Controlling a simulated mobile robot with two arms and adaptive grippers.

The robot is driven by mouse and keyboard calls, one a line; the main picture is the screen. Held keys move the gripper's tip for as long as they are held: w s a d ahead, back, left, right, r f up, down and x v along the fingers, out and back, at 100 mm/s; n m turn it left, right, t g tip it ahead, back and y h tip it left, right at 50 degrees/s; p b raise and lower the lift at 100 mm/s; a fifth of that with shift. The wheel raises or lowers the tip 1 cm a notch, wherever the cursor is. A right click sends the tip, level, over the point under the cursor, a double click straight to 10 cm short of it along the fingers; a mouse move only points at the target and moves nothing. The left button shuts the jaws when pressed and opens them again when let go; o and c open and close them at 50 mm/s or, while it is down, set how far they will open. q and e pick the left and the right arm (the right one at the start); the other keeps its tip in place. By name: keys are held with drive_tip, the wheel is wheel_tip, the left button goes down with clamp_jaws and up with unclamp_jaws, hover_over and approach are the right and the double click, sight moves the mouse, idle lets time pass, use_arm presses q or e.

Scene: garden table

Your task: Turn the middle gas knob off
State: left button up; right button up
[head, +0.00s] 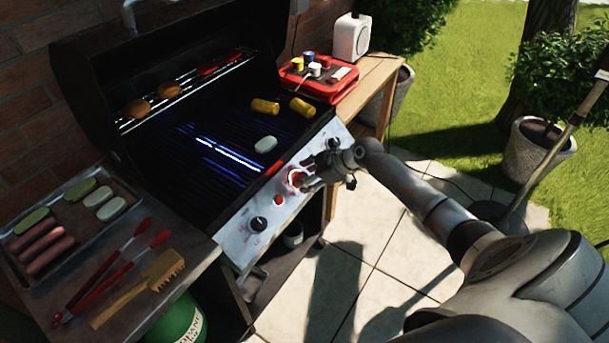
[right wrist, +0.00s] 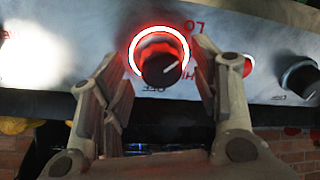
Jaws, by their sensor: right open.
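The middle gas knob (head: 295,178) is on the grill's sloping front panel (head: 240,241), with a glowing red ring. My right gripper (head: 309,175) is at the knob. In the right wrist view its open fingers (right wrist: 158,56) stand on both sides of the knob, with gaps visible; I cannot tell whether either touches. My left gripper is not in view.
A black knob (head: 258,224) and a red button (head: 278,200) are nearby on the panel. Another knob (right wrist: 299,77) is at the right in the wrist view. Corn (head: 265,106) lies on the grate, with blue flames below. A tray (head: 135,196) and red tongs (head: 97,281) are at left.

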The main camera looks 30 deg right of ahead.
drive_tip(key=shift+w+a+f, duration=0.2)
drive_tip(key=shift+w+f, duration=0.2)
drive_tip(key=c, duration=1)
